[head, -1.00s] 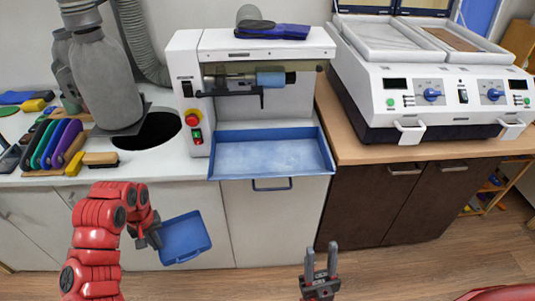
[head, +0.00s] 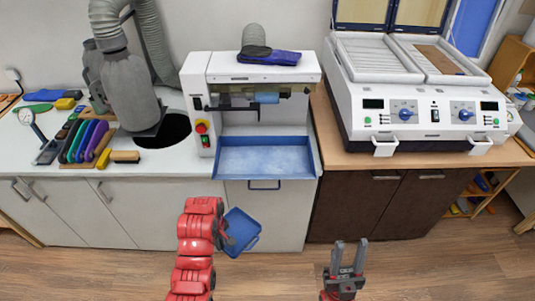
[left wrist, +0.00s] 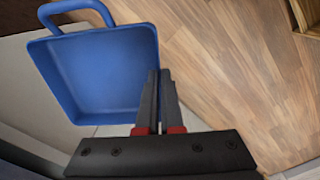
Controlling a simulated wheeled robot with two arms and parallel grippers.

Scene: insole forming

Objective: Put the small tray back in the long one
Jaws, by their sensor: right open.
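The small blue tray (head: 243,230) with a loop handle hangs in the air in front of the cabinets, tilted. My left gripper (head: 224,236) is shut on its edge; in the left wrist view the tray (left wrist: 100,75) is beside the closed fingers (left wrist: 160,100), its handle at the far side. The long blue tray (head: 265,173) sits under the white grinding machine, above and a little right of the small tray, and looks empty. My right gripper (head: 348,256) is open and empty, low in front of the dark cabinet.
The white machine (head: 255,68) stands behind the long tray, with a blue insole piece (head: 270,57) on top. A heating press (head: 425,112) is on the right counter. Brushes and tools (head: 90,140) lie left. The floor (head: 120,270) is clear.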

